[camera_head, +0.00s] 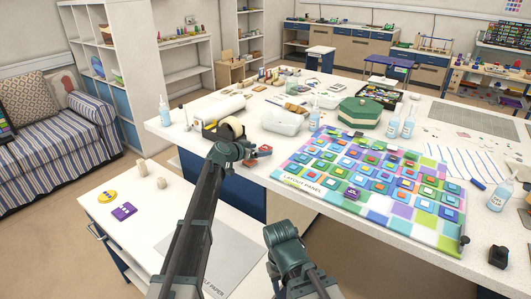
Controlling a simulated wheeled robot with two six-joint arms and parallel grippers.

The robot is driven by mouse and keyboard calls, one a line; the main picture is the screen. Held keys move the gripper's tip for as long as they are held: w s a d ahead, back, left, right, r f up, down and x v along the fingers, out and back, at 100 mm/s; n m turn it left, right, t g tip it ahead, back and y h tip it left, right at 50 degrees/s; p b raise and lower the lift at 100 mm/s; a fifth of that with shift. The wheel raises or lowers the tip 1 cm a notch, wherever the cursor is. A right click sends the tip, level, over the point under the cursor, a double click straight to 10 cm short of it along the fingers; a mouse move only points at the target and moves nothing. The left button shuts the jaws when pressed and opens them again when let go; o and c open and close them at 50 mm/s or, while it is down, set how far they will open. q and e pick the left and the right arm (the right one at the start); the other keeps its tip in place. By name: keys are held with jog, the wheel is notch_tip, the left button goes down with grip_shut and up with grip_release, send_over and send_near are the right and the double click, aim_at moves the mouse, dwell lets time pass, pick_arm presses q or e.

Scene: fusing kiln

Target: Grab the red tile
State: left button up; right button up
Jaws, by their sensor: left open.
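A small red piece (264,149), which looks like the red tile, lies near the front edge of the white worktable. My left gripper (249,153) is open just left of it, at the table's edge. Another bit of red shows just below the gripper, partly hidden by it. I cannot tell whether the fingers touch either piece. Of my right arm only links show at the bottom centre; its gripper is not in view.
The layout panel (289,181) with many coloured tiles covers the table's right front. A green octagonal box (360,110), clear trays (283,123), a tape roll (231,129) and bottles (164,111) stand around. A lower white table (160,222) holds a purple piece (124,211).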

pick_arm(q)
jog(key=shift+w+d+f, duration=0.2)
jog(key=shift+w+d, duration=0.1)
jog(key=shift+w, duration=0.05)
jog(key=shift+s+r, duration=0.1)
grip_shut()
jog(key=shift+r+p, duration=0.95)
jog(key=shift+p, duration=0.1)
notch_tip(320, 180, up, 2)
jog(key=shift+r+p, duration=0.1)
jog(key=shift+p, duration=0.9)
jog(key=s+d, duration=0.3)
jog(key=s, duration=0.1)
jog(key=s+d, duration=0.2)
jog(key=s, duration=0.3)
jog(key=s+d+r+p, duration=0.1)
jog(key=s+d, duration=0.2)
jog(key=s, duration=0.1)
jog(key=shift+s+d, duration=0.25)
jog(key=shift+d, duration=0.1)
